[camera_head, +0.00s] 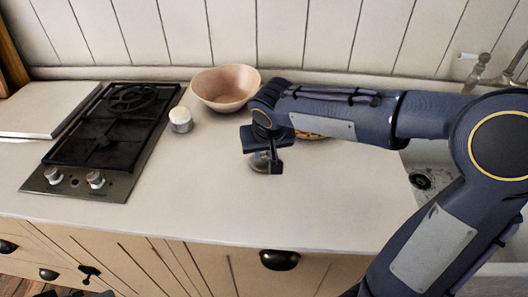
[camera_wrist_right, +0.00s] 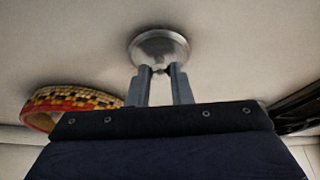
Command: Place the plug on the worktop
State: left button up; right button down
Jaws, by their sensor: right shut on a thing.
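The plug (camera_wrist_right: 160,47) is a round, silvery metal disc with a small knob. My right gripper (camera_wrist_right: 159,72) is shut on the knob, with the disc just beyond the fingertips. In the head view the right gripper (camera_head: 268,163) is over the middle of the pale worktop (camera_head: 190,205), and part of the plug (camera_head: 257,162) shows beside its fingers. The plug is at or very close to the worktop surface; I cannot tell whether it touches.
A pinkish bowl (camera_head: 226,88) and a small white-topped jar (camera_head: 180,120) stand behind and left. A black hob (camera_head: 105,140) is further left. A patterned woven item (camera_wrist_right: 60,104) lies near the gripper, mostly hidden by my arm in the head view. The sink (camera_head: 428,155) is at right. The front worktop is clear.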

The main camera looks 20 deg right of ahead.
jog(key=shift+f, duration=0.3)
jog(key=shift+f, duration=0.15)
jog(key=c, duration=1.3)
grip_release()
jog(key=shift+s+r, duration=0.1)
jog(key=shift+r, duration=0.35)
jog(key=v, duration=1.1)
jog(key=shift+s+r+p, duration=0.2)
jog(key=shift+p, duration=0.15)
